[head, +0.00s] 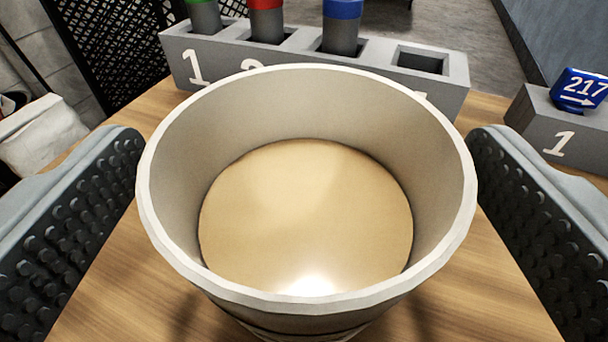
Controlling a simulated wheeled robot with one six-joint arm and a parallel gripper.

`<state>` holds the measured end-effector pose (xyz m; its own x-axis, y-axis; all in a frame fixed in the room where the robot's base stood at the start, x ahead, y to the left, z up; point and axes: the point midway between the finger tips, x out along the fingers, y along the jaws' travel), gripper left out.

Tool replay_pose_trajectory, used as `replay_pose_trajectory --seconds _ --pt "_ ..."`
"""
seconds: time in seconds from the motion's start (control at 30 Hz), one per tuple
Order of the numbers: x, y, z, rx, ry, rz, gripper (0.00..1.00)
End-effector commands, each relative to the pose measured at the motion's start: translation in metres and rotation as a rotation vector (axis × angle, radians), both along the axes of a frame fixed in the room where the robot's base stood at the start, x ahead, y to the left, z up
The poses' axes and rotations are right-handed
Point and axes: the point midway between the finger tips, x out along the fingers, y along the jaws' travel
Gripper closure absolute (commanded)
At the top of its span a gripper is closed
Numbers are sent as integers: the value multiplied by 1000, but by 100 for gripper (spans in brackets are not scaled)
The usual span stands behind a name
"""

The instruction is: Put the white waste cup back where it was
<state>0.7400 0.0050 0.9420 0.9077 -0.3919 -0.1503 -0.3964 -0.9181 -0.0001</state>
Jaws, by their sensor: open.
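The white waste cup (172,205) stands upright in the middle of the view, seen from above into its mouth. Its inside shows a smooth tan, shiny surface at the bottom; whether that is liquid or the cup's floor I cannot tell. It appears to stand on the wooden table (480,305), though its base is mostly hidden below the rim. My gripper (306,225) is open, with one dark studded finger pad on each side of the cup. The left pad is close to the cup's rim and the right pad is also close; neither clearly presses on it.
Behind the cup is a grey numbered rack (440,82) with green, red and blue-topped cylinders and an empty right slot. A grey block (530,120) marked 1 holds a blue 217 tag (578,90) at right. A white bag-like object (40,135) is at left.

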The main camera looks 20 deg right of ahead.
Motion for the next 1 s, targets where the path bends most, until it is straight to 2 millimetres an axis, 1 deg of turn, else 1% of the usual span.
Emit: replay_pose_trajectory --seconds 0.3,0.5,0.7,1.0 --pt "-51 23 9 0 -2 3 4" --pt "-80 34 14 0 -1 2 4" --pt "-95 41 16 -1 -1 1 4" --pt "-99 42 16 -1 0 0 4"
